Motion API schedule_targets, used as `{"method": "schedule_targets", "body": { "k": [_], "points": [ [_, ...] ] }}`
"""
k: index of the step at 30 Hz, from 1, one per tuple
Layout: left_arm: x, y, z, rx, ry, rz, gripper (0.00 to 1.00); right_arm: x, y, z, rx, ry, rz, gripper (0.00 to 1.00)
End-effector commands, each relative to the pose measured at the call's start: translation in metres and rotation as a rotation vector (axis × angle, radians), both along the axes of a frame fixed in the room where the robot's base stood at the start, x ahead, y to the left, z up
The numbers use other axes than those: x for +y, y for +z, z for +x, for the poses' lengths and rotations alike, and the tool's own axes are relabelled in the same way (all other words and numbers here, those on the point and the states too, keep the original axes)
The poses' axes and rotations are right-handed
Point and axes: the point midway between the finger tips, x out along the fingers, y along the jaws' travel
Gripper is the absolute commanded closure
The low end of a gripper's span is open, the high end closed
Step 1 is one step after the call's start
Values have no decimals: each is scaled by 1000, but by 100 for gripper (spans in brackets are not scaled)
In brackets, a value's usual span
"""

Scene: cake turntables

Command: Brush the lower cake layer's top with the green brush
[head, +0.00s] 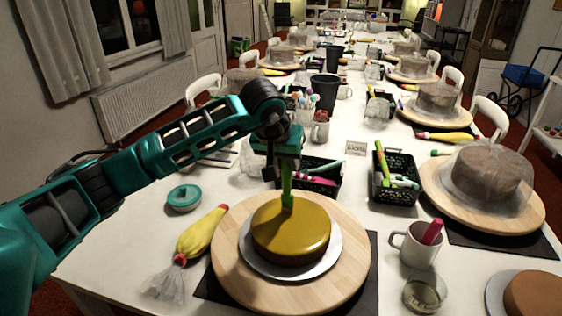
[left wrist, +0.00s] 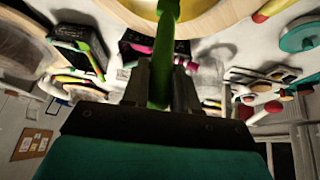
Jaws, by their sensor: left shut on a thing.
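The lower cake layer (head: 300,238) is a round, glossy yellow-brown disc on a silver board (head: 262,266), which lies on a round wooden turntable (head: 235,272). My left gripper (head: 286,168) is above the back of the cake, shut on the green brush (head: 287,192). The brush points down, and its lower end appears to touch the cake top near the back edge. In the left wrist view the green brush (left wrist: 165,40) runs up from between the fingers toward the cake, whose yellow edge shows at the top. My right gripper is not in view.
A yellow piping bag (head: 203,232) and a teal lidded bowl (head: 184,198) lie left of the turntable. Black baskets (head: 395,187) stand behind it. A mug (head: 416,246) and a glass (head: 425,292) stand to the right. A wrapped cake (head: 487,172) sits farther right.

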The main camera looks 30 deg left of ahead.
Motion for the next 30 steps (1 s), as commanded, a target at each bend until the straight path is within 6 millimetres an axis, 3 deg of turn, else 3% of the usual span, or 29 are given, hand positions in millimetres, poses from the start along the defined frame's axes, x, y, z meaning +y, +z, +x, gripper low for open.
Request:
{"method": "schedule_targets", "body": {
  "k": [30],
  "points": [
    [-34,0,48,-1,-1,0,100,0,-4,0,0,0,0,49]
  ]
}}
